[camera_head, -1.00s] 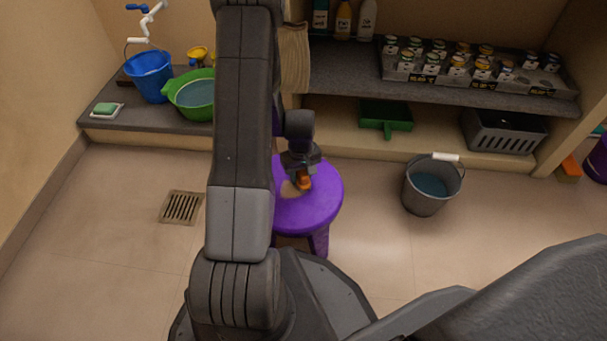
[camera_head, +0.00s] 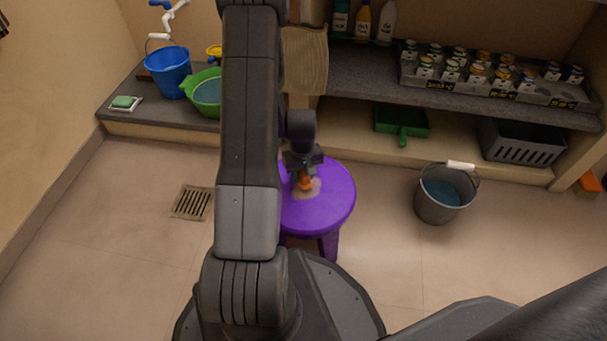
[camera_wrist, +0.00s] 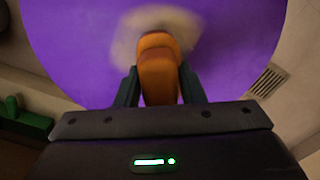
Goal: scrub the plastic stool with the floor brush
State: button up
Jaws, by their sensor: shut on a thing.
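The purple plastic stool (camera_head: 327,207) stands on the tiled floor in front of my base, partly hidden by my arm. My gripper (camera_head: 304,172) is over the stool's seat and points down. It is shut on the orange handle of the floor brush (camera_head: 305,184). In the wrist view, the floor brush (camera_wrist: 158,68) sits between the fingers of my gripper (camera_wrist: 159,92). A pale, blurred patch, on the brush's far side, lies over the purple seat (camera_wrist: 226,42). I cannot tell whether it is bristles or foam.
A grey bucket of water (camera_head: 441,195) stands on the floor right of the stool. A floor drain (camera_head: 192,203) lies to the left. A blue bucket (camera_head: 168,73) and green basin (camera_head: 205,93) stand on the ledge behind. Shelves with jars (camera_head: 480,75) are at the back right.

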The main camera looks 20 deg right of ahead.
jog(key=shift+w+a, duration=0.45)
jog(key=shift+a, duration=0.3)
jog(key=shift+w+a, duration=0.45)
jog(key=shift+a, duration=0.3)
jog(key=shift+d, duration=0.1)
jog(key=shift+s+d, duration=0.5)
jog(key=shift+d, duration=0.25)
jog(key=shift+s+d, duration=0.45)
jog(key=shift+d, duration=0.25)
jog(key=shift+s+d+b, duration=0.15)
jog(key=shift+s+d, duration=0.3)
jog(key=shift+d, duration=0.3)
jog(key=shift+s+d+b, duration=0.15)
jog(key=shift+s+d, duration=0.3)
jog(key=shift+d, duration=0.25)
jog(key=shift+d, duration=0.1)
